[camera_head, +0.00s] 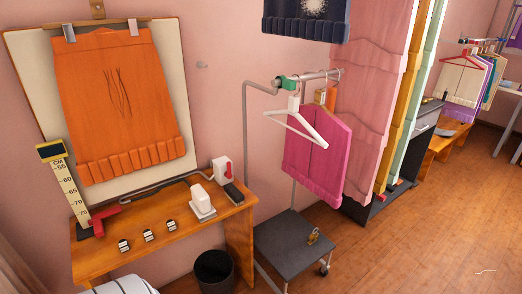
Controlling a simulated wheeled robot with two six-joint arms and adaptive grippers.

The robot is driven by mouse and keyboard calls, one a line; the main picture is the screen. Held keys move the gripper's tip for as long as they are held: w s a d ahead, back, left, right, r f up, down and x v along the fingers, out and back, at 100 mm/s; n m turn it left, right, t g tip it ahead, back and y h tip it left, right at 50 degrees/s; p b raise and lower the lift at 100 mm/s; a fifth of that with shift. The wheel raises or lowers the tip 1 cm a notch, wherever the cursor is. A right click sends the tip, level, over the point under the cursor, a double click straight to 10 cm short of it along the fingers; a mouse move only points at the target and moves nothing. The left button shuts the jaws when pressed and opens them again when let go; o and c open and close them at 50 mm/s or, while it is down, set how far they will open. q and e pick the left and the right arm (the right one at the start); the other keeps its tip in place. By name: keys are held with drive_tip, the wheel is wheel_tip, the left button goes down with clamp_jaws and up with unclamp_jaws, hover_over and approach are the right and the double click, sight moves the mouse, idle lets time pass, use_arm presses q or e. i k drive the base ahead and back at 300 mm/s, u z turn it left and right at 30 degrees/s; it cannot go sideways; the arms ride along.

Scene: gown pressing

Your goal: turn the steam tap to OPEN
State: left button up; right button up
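A small white box with a red lever (227,169) stands at the right back of the wooden bench and looks like the steam tap. Its lever is upright in the picture; any OPEN marking is too small to read. A grey hose (150,188) runs along the back of the bench toward the tap. A white steamer or iron (201,200) stands on a pale plate in front of the tap. Neither of my grippers shows clearly in this view, and nothing is seen touching the tap.
A dark brush (233,193) lies close to the tap on the wooden bench (105,262). An orange gown (120,105) hangs on the board behind. A measuring post (66,185) stands left.

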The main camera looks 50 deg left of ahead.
sight(229, 175)
drive_tip(key=i, duration=2.5)
drive_tip(key=u, duration=3.05)
